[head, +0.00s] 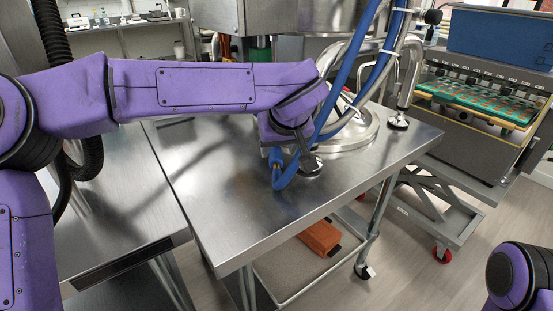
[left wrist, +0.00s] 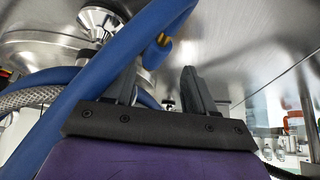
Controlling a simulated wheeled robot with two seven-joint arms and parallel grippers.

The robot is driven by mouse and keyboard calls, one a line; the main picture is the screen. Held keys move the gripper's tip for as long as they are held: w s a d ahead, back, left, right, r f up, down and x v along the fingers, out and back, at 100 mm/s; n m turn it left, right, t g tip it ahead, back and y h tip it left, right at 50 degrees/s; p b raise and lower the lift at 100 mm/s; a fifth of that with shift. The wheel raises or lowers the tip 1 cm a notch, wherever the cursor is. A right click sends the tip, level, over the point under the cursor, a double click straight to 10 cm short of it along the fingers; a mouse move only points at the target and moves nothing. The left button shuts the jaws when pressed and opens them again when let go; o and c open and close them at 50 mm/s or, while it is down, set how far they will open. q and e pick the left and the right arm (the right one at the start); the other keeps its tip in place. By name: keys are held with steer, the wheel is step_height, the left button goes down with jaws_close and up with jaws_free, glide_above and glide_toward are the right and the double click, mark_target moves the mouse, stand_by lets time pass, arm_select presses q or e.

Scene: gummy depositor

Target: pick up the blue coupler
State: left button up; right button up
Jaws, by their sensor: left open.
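The blue coupler (head: 277,158) is at the end of a blue hose that loops close above the steel table, with a small brass-coloured part beside it. In the left wrist view the hose end with its brass part (left wrist: 162,40) shows beyond the gap between the fingers, apart from them. My left gripper (head: 298,147) is at the end of the purple arm, low over the table beside the coupler. Its fingers are partly hidden by hoses in the head view; the left wrist view shows them open and empty (left wrist: 160,78). My right gripper is out of view.
Blue hoses (head: 345,75) cross in front of my left wrist. A round steel lid (head: 352,138) and a steel fitting (head: 309,166) are on the table (head: 240,225). The table's front is clear. A machine with a green tray (head: 480,100) stands at right.

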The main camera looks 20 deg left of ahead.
mark_target(277, 155)
arm_select(q)
steer(key=x, duration=0.3)
steer(key=b+x, duration=0.1)
steer(key=x, duration=0.3)
steer(key=shift+w+r, duration=0.2)
steer(key=shift+w, duration=0.15)
jaws_close()
